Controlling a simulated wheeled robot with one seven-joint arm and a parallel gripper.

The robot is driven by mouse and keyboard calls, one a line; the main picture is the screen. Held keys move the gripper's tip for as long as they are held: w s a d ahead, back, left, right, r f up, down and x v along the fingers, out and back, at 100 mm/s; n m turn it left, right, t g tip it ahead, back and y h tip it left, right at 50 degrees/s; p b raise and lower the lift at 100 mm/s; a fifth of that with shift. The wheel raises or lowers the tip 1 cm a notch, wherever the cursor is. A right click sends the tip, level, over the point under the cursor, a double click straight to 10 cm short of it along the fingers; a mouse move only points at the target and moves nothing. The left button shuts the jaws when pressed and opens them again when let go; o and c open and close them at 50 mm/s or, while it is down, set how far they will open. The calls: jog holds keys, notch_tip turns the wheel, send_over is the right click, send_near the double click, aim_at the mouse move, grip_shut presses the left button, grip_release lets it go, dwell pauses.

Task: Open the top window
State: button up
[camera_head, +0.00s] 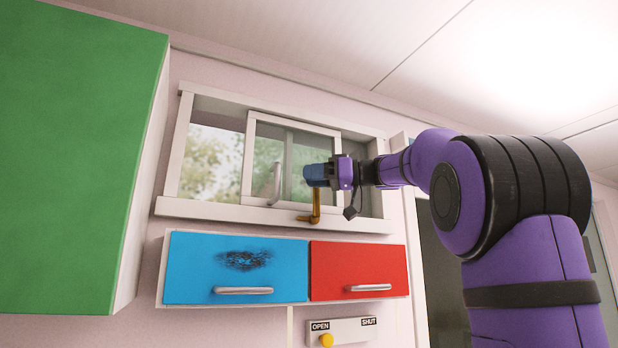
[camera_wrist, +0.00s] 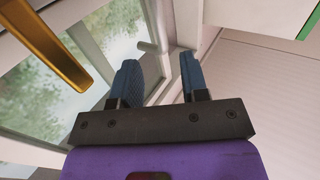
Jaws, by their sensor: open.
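The top window is a wide white frame (camera_head: 230,212) with a sliding pane (camera_head: 250,160) standing in its middle part. A pale upright handle (camera_head: 277,183) is on the pane's left side. A pale rod-like part, perhaps this handle, shows beyond my fingers in the wrist view (camera_wrist: 150,47). My gripper (camera_head: 316,174) is in front of the pane's right part, to the right of the handle. In the wrist view its blue fingers (camera_wrist: 161,72) are apart with nothing between them. A gold L-shaped bar (camera_head: 316,206) is just below the gripper, near the lower frame; its attachment is unclear.
A green cabinet (camera_head: 70,150) stands at the left. Below the window are a blue drawer front (camera_head: 195,265) with a dark smudge and a red one (camera_head: 360,262), both with metal handles. An OPEN/SHUT panel (camera_head: 350,328) with a yellow knob is lower down.

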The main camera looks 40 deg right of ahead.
aim_at(277, 195)
jog(key=s+a+m+t+h, duration=0.2)
jog(key=s+m+t+h, duration=0.2)
jog(key=h, duration=0.2)
jog(key=shift+m, duration=0.3)
jog(key=x, duration=1.1)
jog(key=shift+w+a+f, duration=0.1)
jog(key=shift+f, duration=0.25)
